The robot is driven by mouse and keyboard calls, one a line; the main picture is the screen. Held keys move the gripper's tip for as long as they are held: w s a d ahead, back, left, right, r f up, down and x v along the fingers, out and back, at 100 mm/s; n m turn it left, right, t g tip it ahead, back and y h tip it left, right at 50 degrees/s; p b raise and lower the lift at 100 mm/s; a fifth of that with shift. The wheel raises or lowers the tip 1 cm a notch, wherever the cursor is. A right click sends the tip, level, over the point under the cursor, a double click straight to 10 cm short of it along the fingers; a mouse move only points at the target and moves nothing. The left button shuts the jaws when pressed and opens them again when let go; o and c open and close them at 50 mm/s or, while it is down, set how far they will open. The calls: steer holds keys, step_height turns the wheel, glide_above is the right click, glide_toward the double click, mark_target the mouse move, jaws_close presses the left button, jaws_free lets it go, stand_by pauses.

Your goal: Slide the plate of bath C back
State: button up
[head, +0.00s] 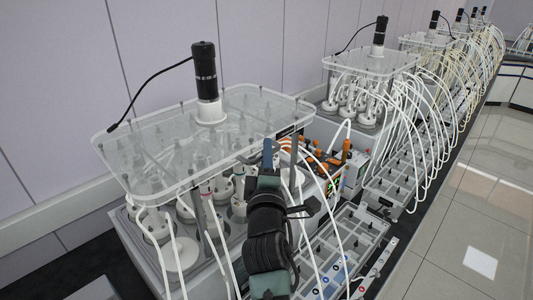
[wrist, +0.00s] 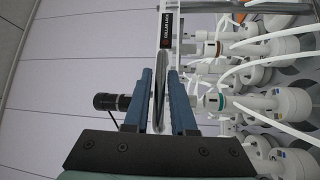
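The nearest bath (head: 150,255) has a clear plate (head: 150,150) above it, with a black cylindrical motor (head: 205,75) on top; I cannot read a letter marking it as bath C. My gripper (head: 270,150) is at the plate's front right edge. In the wrist view, the blue fingers of my gripper (wrist: 165,85) stand apart on either side of the plate (wrist: 160,60), which shows edge-on as a thin strip between them. A gap shows beside the plate, and firm contact is not visible. The motor (wrist: 112,101) shows at the left there.
White bottles with tubes (wrist: 245,105) crowd under the plate. White tubes (head: 310,225) arch close to my arm on its right. A second bath with a clear plate (head: 370,60) stands behind. Trays with valves (head: 345,245) lie at front right. Floor (head: 460,230) is clear farther right.

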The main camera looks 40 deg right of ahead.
jaws_close()
stand_by(1.1)
